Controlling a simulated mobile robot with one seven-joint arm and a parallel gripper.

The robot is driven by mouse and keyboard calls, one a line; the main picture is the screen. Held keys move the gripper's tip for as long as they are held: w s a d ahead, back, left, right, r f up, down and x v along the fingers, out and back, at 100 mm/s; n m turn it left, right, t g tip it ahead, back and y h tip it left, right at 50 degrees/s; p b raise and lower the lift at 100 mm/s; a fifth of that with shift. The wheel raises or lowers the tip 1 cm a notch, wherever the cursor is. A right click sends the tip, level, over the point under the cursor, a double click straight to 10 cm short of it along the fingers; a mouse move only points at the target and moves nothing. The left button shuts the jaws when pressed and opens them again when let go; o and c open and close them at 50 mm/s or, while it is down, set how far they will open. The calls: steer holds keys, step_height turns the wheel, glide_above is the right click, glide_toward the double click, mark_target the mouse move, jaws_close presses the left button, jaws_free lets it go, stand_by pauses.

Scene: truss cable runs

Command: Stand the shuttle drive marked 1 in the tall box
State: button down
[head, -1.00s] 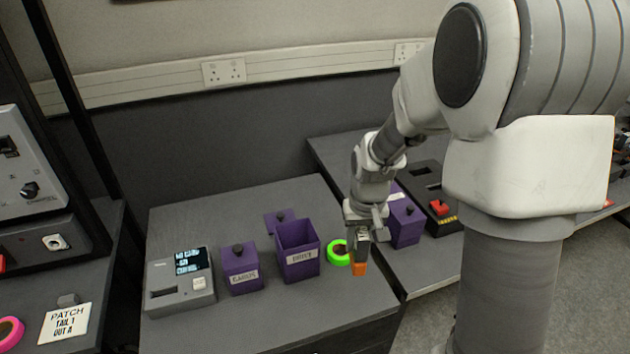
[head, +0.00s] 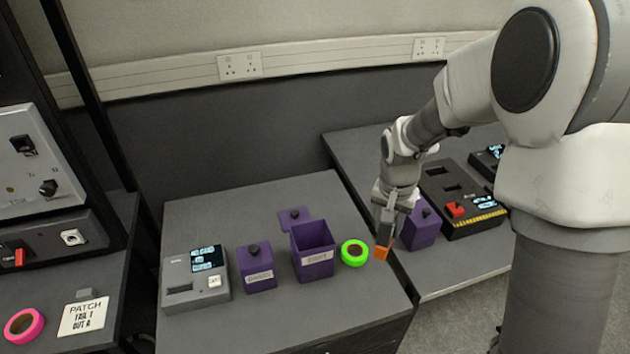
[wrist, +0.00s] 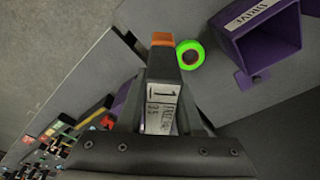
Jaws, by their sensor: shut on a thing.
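My gripper (head: 393,212) is shut on the shuttle drive marked 1 (wrist: 160,84), a dark stick with an orange end and a white label reading 1. In the head view its orange end (head: 381,253) points down, just right of the green tape roll. The tall box (head: 314,253) is purple, open at the top and labelled DRIVE in the wrist view (wrist: 262,40). It stands upright left of the tape roll, apart from the drive. Its lid (head: 294,216) with a black knob appears to lie behind it. The box's inner floor is hidden.
A green tape roll (head: 354,253) lies between the tall box and my gripper. A lidded purple box (head: 257,270) and a grey reader (head: 195,284) stand to the left. Another purple box (head: 424,226) and a black device (head: 462,200) stand right. The front of the table is clear.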

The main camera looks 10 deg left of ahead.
steer(key=w+a+r+m+p, duration=0.1)
steer(key=a+r+m+p, duration=0.3)
steer(key=a, duration=0.4)
steer(key=w+a+r+m+p, duration=0.1)
steer(key=a+r+m+p, duration=0.15)
steer(key=a+m, duration=0.45)
steer(key=shift+n+g+h, duration=0.4)
steer(key=shift+n, duration=0.5)
steer(key=shift+s+a+f+b, duration=0.1)
steer(key=shift+a+f+b, duration=0.15)
steer(key=shift+f+b, duration=0.6)
steer(key=shift+s+a+f+b, duration=0.1)
steer(key=shift+a+f+b, duration=0.15)
steer(key=shift+f+b, duration=0.55)
steer(key=shift+s+a+f+b, duration=0.1)
steer(key=shift+a+f+b, duration=0.15)
steer(key=shift+f+b, duration=0.6)
steer(key=shift+f+b, duration=1.1)
steer(key=shift+f, duration=0.05)
steer(key=shift+f+b, duration=2.1)
steer(key=shift+f, duration=0.7)
